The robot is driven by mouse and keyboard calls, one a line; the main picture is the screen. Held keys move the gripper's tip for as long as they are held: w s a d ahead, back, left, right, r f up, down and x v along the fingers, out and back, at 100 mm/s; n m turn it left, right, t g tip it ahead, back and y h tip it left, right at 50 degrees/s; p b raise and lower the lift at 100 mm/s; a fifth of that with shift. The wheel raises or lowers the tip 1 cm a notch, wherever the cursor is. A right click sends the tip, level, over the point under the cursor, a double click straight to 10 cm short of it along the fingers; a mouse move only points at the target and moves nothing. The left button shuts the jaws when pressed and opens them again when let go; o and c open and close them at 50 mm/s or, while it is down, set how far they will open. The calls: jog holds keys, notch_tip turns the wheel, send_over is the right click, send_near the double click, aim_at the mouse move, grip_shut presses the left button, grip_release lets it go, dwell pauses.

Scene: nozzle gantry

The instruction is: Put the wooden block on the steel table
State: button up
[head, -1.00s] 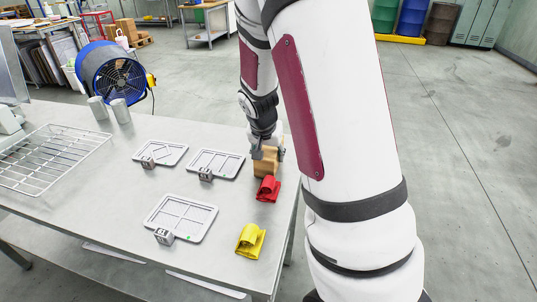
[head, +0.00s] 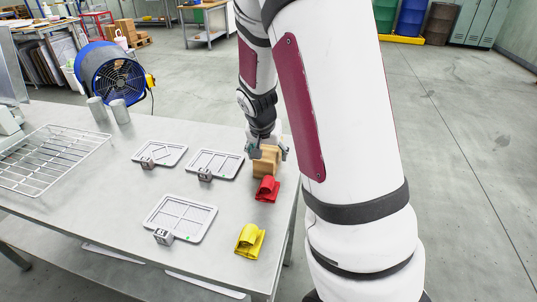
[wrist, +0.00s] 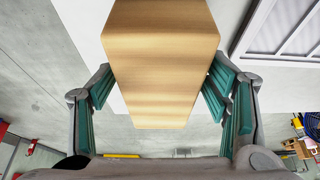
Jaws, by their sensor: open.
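The wooden block (head: 266,162) stands on the steel table (head: 110,185) near its right edge, behind the red folded cloth-like piece. My gripper (head: 268,149) is over the block from above, with its fingers open on either side of it. In the wrist view the block (wrist: 162,65) fills the middle between the spread green-padded fingers of my gripper (wrist: 160,92). The fingers look apart from its sides or barely touching; I cannot tell exactly.
A red piece (head: 267,189) and a yellow piece (head: 250,241) lie in front of the block. Several grey trays (head: 181,218) with small numbered tags, a wire rack (head: 50,158) and two grey cylinders (head: 120,111) are on the table. A blue fan (head: 112,75) stands behind.

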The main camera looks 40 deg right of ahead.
jog(key=p+v, duration=0.1)
jog(key=v, duration=1)
jog(key=s+a+r+n+y, duration=0.1)
jog(key=s+a+r+n, duration=0.2)
jog(key=s+a, duration=0.2)
jog(key=s+a+r+n+y, duration=0.1)
jog(key=s+a+r+n, duration=0.2)
jog(key=s+a, duration=0.3)
jog(key=s+a+r+n+y, duration=0.1)
jog(key=s+a+r+n, duration=0.2)
jog(key=s, duration=1)
jog(key=a+n, duration=0.1)
jog(key=a, duration=0.1)
jog(key=shift+s+a+t+y, duration=0.25)
jog(key=shift+s+t+y, duration=0.05)
jog(key=shift+s, duration=0.05)
